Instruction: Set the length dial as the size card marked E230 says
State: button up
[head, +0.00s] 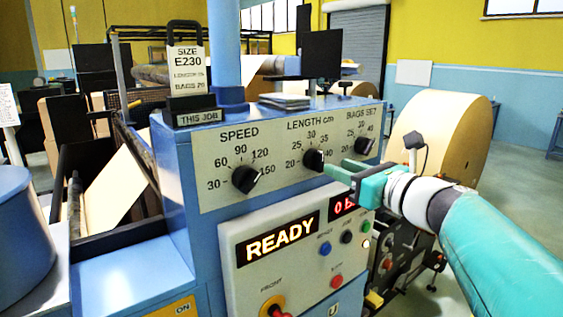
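The size card (188,70) stands in a black holder on top of the blue machine, above a "THIS JOB" label. It reads SIZE E230; its smaller length and bags lines are too blurred to read surely. The length dial (312,160) is the black middle knob on the panel, under "LENGTH cm" with 20, 25, 30 and 35 visible. Its pale mark seems to point right, past 35. My gripper (336,165) comes from the right with its teal fingers apart, tips close to the dial's right side. Contact cannot be told.
The speed dial (245,179) is to the left and the bags dial (366,146) to the right, close above my gripper. Below are a READY display (277,239), buttons and a red-and-yellow switch (273,306). A large kraft roll (440,130) stands behind my arm.

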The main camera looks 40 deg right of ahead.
aim_at(321, 161)
jog(key=w, duration=0.4)
jog(key=shift+w+a, duration=0.1)
jog(key=shift+w, duration=0.2)
grip_shut()
jog(key=shift+n, duration=0.4)
jog(key=n, duration=0.3)
jog(key=shift+a, duration=0.1)
jog(key=n, duration=0.5)
